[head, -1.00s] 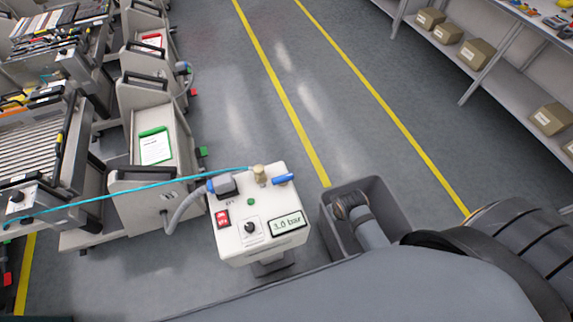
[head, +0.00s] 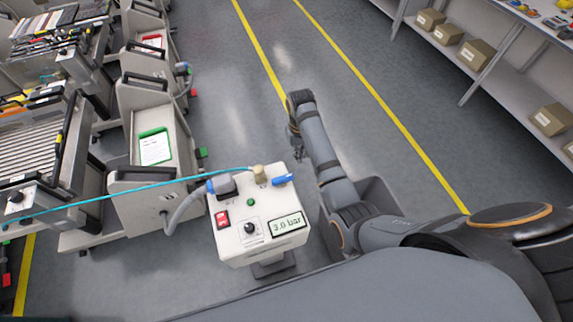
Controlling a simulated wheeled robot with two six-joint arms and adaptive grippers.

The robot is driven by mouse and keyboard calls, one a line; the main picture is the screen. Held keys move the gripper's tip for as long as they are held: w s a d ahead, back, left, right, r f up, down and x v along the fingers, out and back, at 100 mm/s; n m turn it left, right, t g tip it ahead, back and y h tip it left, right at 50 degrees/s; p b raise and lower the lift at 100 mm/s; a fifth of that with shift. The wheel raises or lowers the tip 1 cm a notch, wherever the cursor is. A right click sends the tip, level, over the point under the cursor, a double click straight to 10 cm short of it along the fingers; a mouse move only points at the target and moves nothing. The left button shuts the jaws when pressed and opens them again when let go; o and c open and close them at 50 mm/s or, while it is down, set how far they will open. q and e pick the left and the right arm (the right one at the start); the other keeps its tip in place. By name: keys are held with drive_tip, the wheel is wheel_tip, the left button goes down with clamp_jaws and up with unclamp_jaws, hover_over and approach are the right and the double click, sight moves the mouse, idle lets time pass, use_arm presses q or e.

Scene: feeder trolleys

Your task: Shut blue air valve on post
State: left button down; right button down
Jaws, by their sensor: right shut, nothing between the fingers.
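The blue air valve lever (head: 282,180) sits at the back right of the white box (head: 240,250) on top of the post, beside a brass fitting (head: 259,174). The lever points off to the right. A thin cyan hose (head: 120,189) runs left from the fitting. The display (head: 286,224) on the box appears to read 3.0 bar. My right gripper (head: 297,153) is small and dark at the end of my raised arm, shut and empty, just beyond the lever and apart from it in the picture. My left gripper is not in view.
Feeder trolleys (head: 140,200) stand on the left, one with a grey hose to the box. Shelves with cardboard boxes (head: 476,54) line the right. The floor between yellow lines is clear.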

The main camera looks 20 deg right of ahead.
sight(283, 179)
drive_tip(key=w+a+r+g, duration=0.2)
drive_tip(key=w+a+r, duration=0.3)
drive_tip(key=r, duration=0.2)
drive_tip(key=shift+w+n, duration=0.4)
drive_tip(key=p+x, duration=0.1)
drive_tip(key=x, duration=0.9)
drive_tip(key=shift+s+d+f, duration=0.1)
drive_tip(key=shift+f, duration=0.05)
drive_tip(key=s+p, duration=0.1)
drive_tip(key=p, duration=0.1)
drive_tip(key=s+p, duration=0.1)
drive_tip(key=s, duration=0.1)
drive_tip(key=shift+s+r+p, duration=0.15)
drive_tip(key=shift+r+p, duration=0.2)
drive_tip(key=shift+p, duration=0.05)
drive_tip(key=shift+s+f, duration=0.1)
drive_tip(key=shift+s, duration=0.25)
drive_tip(key=shift+w+f, duration=0.15)
